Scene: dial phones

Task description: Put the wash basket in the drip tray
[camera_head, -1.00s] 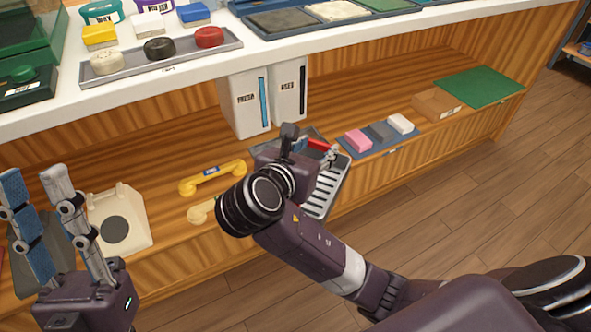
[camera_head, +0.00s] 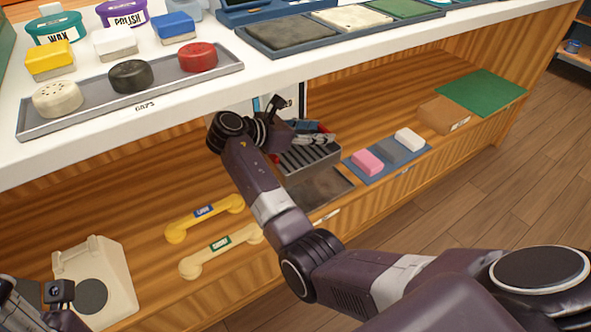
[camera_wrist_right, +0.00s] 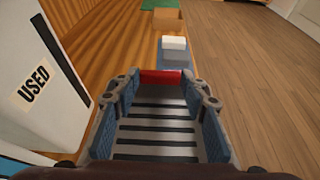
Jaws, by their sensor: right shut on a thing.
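The wash basket (camera_head: 310,156) is a grey slotted rack with a red bar (camera_wrist_right: 160,77) at its far end. My right gripper (camera_head: 312,133) is shut on it; in the right wrist view the basket's slotted floor lies between the blue-padded fingers. A dark flat tray (camera_head: 322,188), which looks like the drip tray, lies on the lower shelf just in front of the basket in the head view. I cannot tell whether the basket touches the tray or hangs above its rear part. My left gripper (camera_head: 45,298) is cut off at the lower left corner.
A white box marked USED (camera_wrist_right: 38,85) stands close left of the right gripper. A blue tray with pink, grey and white blocks (camera_head: 375,172) is to the right. Two yellowish handsets (camera_head: 205,217) and a cream phone (camera_head: 100,270) lie left. The counter (camera_head: 180,112) overhangs the shelf.

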